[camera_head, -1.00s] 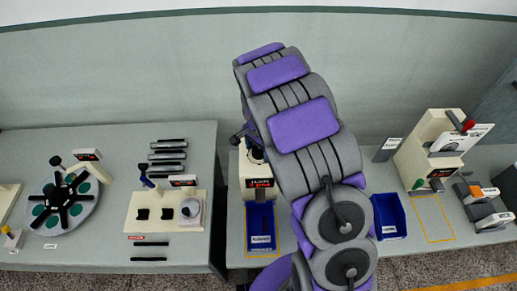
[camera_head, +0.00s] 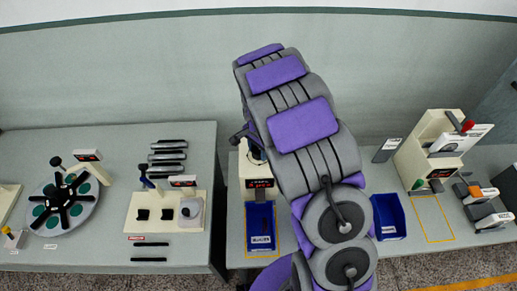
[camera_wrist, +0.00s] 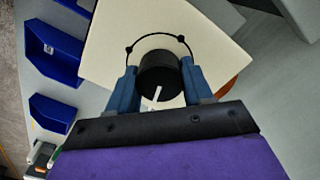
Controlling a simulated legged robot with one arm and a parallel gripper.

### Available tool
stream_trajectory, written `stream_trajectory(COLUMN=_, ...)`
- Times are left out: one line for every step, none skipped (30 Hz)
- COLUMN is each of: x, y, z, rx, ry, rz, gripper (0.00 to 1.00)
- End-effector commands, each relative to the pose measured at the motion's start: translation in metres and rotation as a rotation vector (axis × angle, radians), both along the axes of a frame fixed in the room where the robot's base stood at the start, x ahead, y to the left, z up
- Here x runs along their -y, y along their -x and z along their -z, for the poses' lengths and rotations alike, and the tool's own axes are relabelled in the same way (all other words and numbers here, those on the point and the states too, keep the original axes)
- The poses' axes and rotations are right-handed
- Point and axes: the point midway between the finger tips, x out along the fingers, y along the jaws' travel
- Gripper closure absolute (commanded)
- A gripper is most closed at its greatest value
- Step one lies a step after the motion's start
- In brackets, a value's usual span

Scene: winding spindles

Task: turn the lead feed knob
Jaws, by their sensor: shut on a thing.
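The knob (camera_wrist: 158,70) is a black round cylinder with a white pointer mark, on a cream machine face (camera_wrist: 105,50). A thin black arc with small round dots curves around its far side. My gripper (camera_wrist: 159,68) has its two blue fingers on opposite sides of the knob and is shut on it. In the head view, my arm covers the gripper and the knob. Part of a cream machine (camera_head: 248,170) with a red lit display (camera_head: 259,183) shows left of my arm.
Blue bins stand left (camera_head: 261,225) and right (camera_head: 389,216) of my arm. A turntable (camera_head: 65,203) and a cream fixture board (camera_head: 150,220) are on the left table. Another cream machine (camera_head: 420,160) stands at the right. A gap separates the tables.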

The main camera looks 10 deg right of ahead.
Motion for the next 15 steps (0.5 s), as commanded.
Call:
stream_trajectory(x=-0.0002, y=0.0000, z=-0.0023, rx=-0.001, ry=0.000, rz=0.032, gripper=0.80)
stream_trajectory(x=-0.0002, y=-0.0001, z=-0.0028, rx=-0.001, ry=-0.001, rz=0.060, gripper=0.80)
stream_trajectory(x=0.0000, y=-0.0002, z=-0.0033, rx=-0.001, ry=-0.001, rz=0.099, gripper=0.80)
stream_trajectory(x=0.0000, y=-0.0004, z=-0.0035, rx=-0.001, ry=-0.001, rz=0.129, gripper=0.80)
stream_trajectory(x=-0.0001, y=-0.0005, z=-0.0036, rx=-0.001, ry=-0.001, rz=0.158, gripper=0.80)
stream_trajectory(x=0.0000, y=-0.0006, z=-0.0035, rx=0.000, ry=0.000, rz=0.192, gripper=0.80)
stream_trajectory(x=-0.0001, y=-0.0007, z=-0.0034, rx=0.000, ry=0.000, rz=0.214, gripper=0.80)
stream_trajectory(x=-0.0003, y=-0.0008, z=-0.0032, rx=0.000, ry=0.000, rz=0.235, gripper=0.80)
stream_trajectory(x=-0.0005, y=-0.0008, z=-0.0029, rx=0.001, ry=0.000, rz=0.257, gripper=0.80)
stream_trajectory(x=-0.0007, y=-0.0010, z=-0.0026, rx=0.001, ry=0.000, rz=0.268, gripper=0.80)
stream_trajectory(x=-0.0008, y=-0.0011, z=-0.0024, rx=0.002, ry=-0.001, rz=0.276, gripper=0.80)
stream_trajectory(x=-0.0009, y=-0.0011, z=-0.0020, rx=0.002, ry=-0.001, rz=0.283, gripper=0.80)
stream_trajectory(x=-0.0009, y=-0.0011, z=-0.0018, rx=0.002, ry=-0.001, rz=0.286, gripper=0.80)
stream_trajectory(x=-0.0010, y=-0.0011, z=-0.0016, rx=0.002, ry=-0.001, rz=0.287, gripper=0.80)
stream_trajectory(x=-0.0011, y=-0.0012, z=-0.0015, rx=0.002, ry=-0.001, rz=0.286, gripper=0.80)
